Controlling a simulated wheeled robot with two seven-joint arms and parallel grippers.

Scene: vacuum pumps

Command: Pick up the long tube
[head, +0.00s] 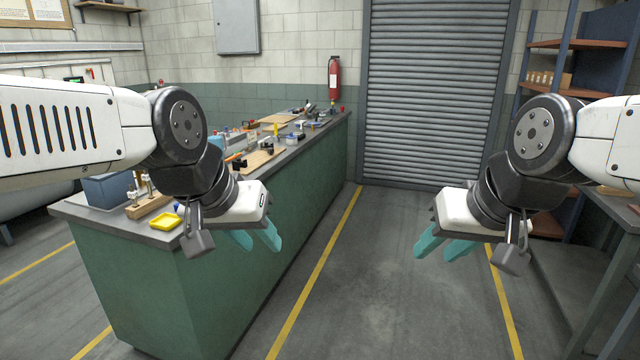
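I cannot make out a long tube for certain among the small parts on the green workbench (230,290). My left gripper (263,248) is in front of the bench's right side, over the aisle edge, with its teal fingers apart and nothing between them. My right gripper (434,257) hangs over the open floor to the right, also with its teal fingers apart and empty. My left arm and gripper hide part of the near bench top.
The bench top holds a yellow tray (167,221), a blue-grey box (108,190) and several small parts farther back. A shelf rack (560,44) and a side table stand at right. A roller shutter (435,90) and fire extinguisher (334,78) are behind. The aisle floor (370,290) is clear.

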